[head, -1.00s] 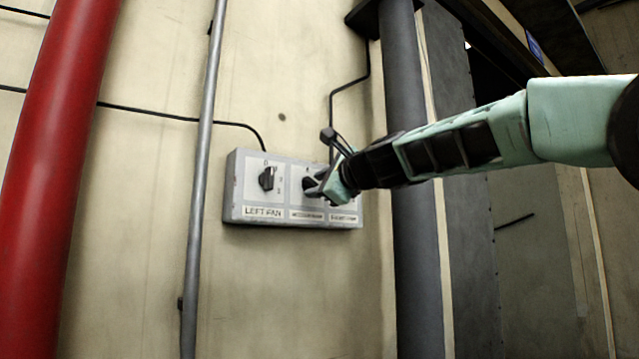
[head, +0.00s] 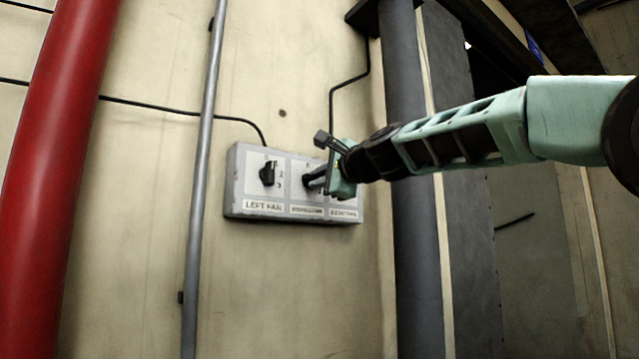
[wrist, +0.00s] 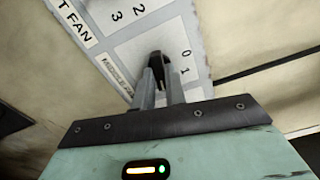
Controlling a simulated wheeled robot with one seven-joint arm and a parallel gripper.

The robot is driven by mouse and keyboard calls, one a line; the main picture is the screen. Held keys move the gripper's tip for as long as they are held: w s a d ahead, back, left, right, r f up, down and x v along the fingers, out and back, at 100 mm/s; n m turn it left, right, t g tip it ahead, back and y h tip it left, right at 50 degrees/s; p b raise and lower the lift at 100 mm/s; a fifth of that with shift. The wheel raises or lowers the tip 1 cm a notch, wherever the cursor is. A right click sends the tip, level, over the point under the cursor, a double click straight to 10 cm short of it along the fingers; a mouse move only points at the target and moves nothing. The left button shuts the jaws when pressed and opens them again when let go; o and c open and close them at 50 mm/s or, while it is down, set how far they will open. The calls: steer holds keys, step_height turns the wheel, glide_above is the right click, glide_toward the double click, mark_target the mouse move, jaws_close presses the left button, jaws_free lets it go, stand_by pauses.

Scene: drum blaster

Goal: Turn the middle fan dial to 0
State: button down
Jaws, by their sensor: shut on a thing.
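The grey control box (head: 233,183) is on the wall, with several labelled panels. The middle fan dial (wrist: 156,63) is a small black knob on the middle panel. My gripper (wrist: 161,88) is shut on this dial, one finger on each side. In the head view my gripper (head: 316,178) reaches in from the right and partly hides the dial. In the wrist view, the numbers 0 and 1 show to the right of the dial; other marks are hidden. I cannot tell which number the dial points to.
The left fan dial (head: 267,174) is close by on the left of the box. The right panel is largely covered by my gripper. A thin grey pipe (head: 204,150) and a thick red pipe (head: 50,170) stand left; a dark column (head: 417,260) stands right.

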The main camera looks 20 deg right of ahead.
steer(key=shift+f+n+b, duration=0.1)
steer(key=shift+n+b, duration=4.2)
steer(key=shift+n, duration=5.7)
steer(key=c, duration=1.4)
jaws_free()
steer(key=shift+c, duration=0.2)
steer(key=b+v, duration=0.7)
steer(key=v, duration=1)
steer(key=shift+s+b, duration=0.2)
steer(key=shift+b, duration=0.15)
